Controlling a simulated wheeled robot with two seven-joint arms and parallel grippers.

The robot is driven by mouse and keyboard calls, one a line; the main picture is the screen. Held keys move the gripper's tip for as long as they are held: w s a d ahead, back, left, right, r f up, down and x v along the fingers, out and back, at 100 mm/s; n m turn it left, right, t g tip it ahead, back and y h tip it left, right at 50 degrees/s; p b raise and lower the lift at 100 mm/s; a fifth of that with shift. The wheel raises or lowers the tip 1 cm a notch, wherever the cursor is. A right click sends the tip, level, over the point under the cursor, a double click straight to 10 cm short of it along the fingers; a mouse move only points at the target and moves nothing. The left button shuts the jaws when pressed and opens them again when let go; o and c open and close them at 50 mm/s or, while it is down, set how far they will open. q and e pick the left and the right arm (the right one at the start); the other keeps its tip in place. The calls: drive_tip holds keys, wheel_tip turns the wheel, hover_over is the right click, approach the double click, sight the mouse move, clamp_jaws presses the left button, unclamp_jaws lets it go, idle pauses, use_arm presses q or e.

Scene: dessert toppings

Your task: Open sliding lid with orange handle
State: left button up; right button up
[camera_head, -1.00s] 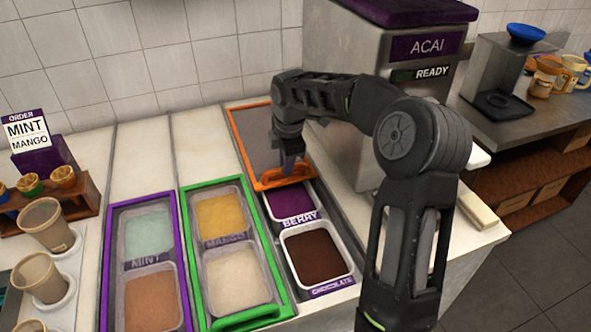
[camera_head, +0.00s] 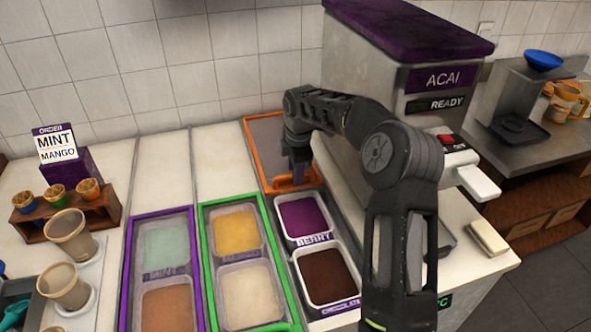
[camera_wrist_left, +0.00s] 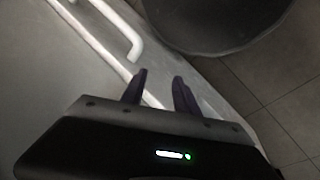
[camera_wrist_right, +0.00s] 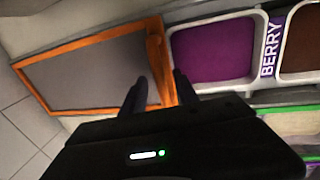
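The grey lid (camera_head: 268,138) with an orange frame lies behind the berry tub (camera_head: 303,216), at the foot of the acai machine. Its orange handle (camera_head: 296,181) is at the lid's front edge. My right gripper (camera_head: 295,180) is down at the handle. In the right wrist view, the orange handle (camera_wrist_right: 157,62) runs between its two spread fingers (camera_wrist_right: 160,78); whether they touch it is unclear. The berry tub (camera_wrist_right: 213,50) is uncovered. My left gripper (camera_wrist_left: 159,77) is open and empty, away from the lid, and not visible in the head view.
Purple-framed (camera_head: 130,265) and green-framed (camera_head: 204,240) topping bays lie left of the berry and chocolate (camera_head: 328,275) tubs. The acai machine (camera_head: 405,105) stands close on the right. Cups (camera_head: 70,236) and an order sign (camera_head: 56,145) stand at the left.

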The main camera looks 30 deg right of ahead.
wheel_tip(320, 180, up, 8)
drive_tip(key=s+b, duration=0.1)
drive_tip(key=shift+s+a+f, duration=0.15)
drive_tip(key=shift+s+a, duration=0.1)
idle(0.4)
idle(0.4)
